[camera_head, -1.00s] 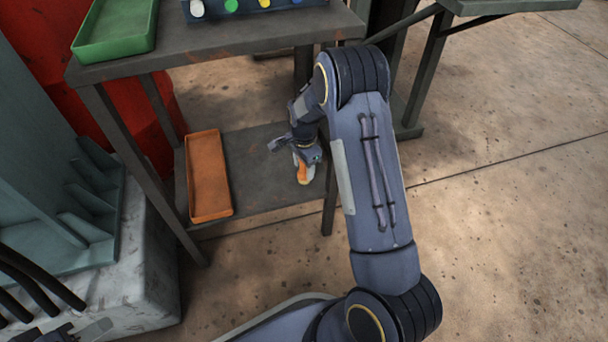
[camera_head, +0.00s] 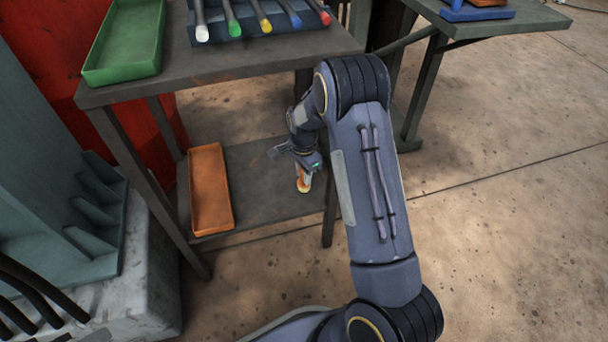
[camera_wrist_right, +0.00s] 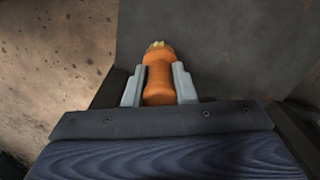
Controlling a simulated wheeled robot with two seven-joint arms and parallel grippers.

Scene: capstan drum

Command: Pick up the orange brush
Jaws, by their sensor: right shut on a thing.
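The orange brush (camera_wrist_right: 158,78) is between the two grey fingers of my right gripper (camera_wrist_right: 159,88) in the right wrist view, with its pale bristle end pointing away from the gripper. The fingers are shut on its orange body. In the head view the brush (camera_head: 303,182) shows just below my right gripper (camera_head: 305,166), over the right part of the lower shelf. I cannot tell whether it touches the shelf. My left gripper is not clearly in view.
An orange tray (camera_head: 211,226) lies on the left of the lower shelf (camera_head: 262,190). The upper shelf (camera_head: 215,67) is above, with a green tray (camera_head: 120,72) and a blue rack (camera_head: 270,38) of colour-tipped tools. Table legs stand close to my right arm. Another table (camera_head: 510,22) is at the right.

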